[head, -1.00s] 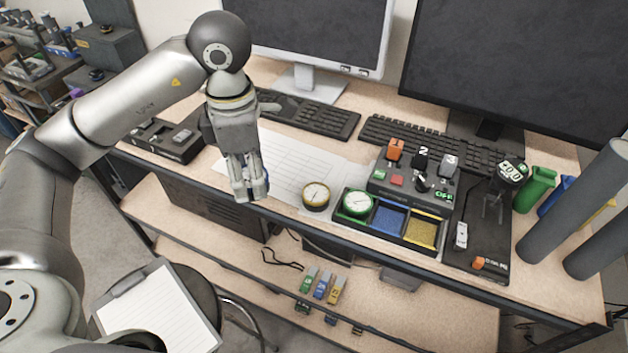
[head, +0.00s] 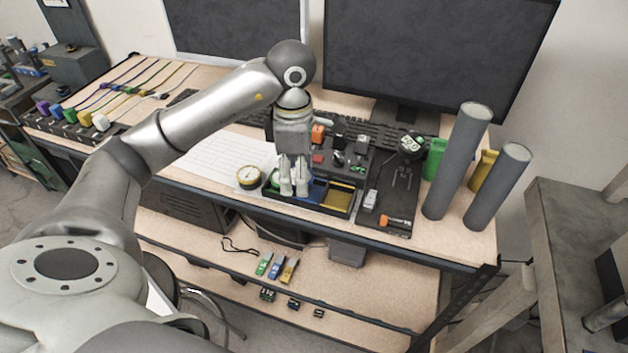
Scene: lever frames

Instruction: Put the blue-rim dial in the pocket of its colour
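My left gripper (head: 294,190) points down over the dark three-pocket tray (head: 333,211) on the desk, its fingertips at the green and blue pockets. A small gap shows between its fingers. The blue-rim dial cannot be made out; the fingers cover that spot, so I cannot tell whether they hold it. Part of the blue pocket (head: 317,191) shows right of the fingers. The yellow pocket (head: 337,199) at the right end looks empty. The left, green pocket is partly hidden behind the gripper. A yellow-rim dial (head: 249,178) lies on the desk left of the tray. My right gripper is not in view.
A control box with switches (head: 340,152) stands just behind the tray. A dark board (head: 390,200) lies to its right, then two tall grey cylinders (head: 459,160) (head: 497,187). Paper (head: 215,158) covers the desk at left. Small coloured items (head: 276,268) lie on the lower shelf.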

